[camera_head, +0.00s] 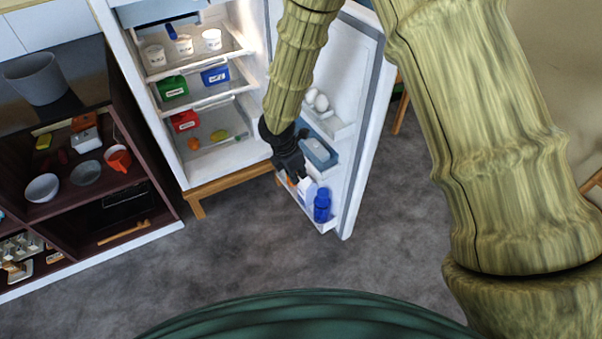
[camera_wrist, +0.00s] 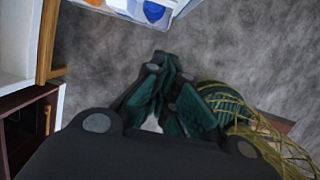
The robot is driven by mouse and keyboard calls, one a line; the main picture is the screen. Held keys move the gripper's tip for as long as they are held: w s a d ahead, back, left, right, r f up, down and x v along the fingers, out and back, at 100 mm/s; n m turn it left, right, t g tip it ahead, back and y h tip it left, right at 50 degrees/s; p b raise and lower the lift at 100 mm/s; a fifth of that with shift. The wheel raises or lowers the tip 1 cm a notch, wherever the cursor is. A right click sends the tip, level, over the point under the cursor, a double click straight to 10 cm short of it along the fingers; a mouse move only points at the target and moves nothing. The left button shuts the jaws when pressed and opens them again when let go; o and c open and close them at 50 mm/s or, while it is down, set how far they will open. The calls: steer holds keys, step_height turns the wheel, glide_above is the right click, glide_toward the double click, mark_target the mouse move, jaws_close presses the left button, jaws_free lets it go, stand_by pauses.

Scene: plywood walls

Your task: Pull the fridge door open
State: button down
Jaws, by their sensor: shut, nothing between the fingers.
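The white fridge (camera_head: 162,128) stands open in the head view, its lit shelves facing me. Its door (camera_head: 362,110) is swung out to the right, and the inner side with its bins faces me. My gripper (camera_head: 292,172) is in front of the door's inner side, near the lower bins; I cannot tell whether it touches them. In the wrist view my gripper (camera_wrist: 160,100) has its dark green fingers together, with nothing seen between them. The door's bottom bin (camera_wrist: 125,8) shows at the top of that view. The door's outer handle is hidden.
A dark open cabinet (camera_head: 90,190) with bowls and a red mug (camera_head: 118,158) stands left of the fridge. The door bins hold eggs (camera_head: 317,99) and a blue bottle (camera_head: 322,205). Grey floor (camera_head: 250,250) in front is clear.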

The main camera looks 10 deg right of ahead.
steer(key=w+d+f+p, duration=0.2)
steer(key=d+f, duration=0.3)
steer(key=f, duration=0.3)
steer(key=shift+w+d+p, duration=0.15)
steer(key=shift+w+p, duration=0.1)
steer(key=shift+p, duration=0.15)
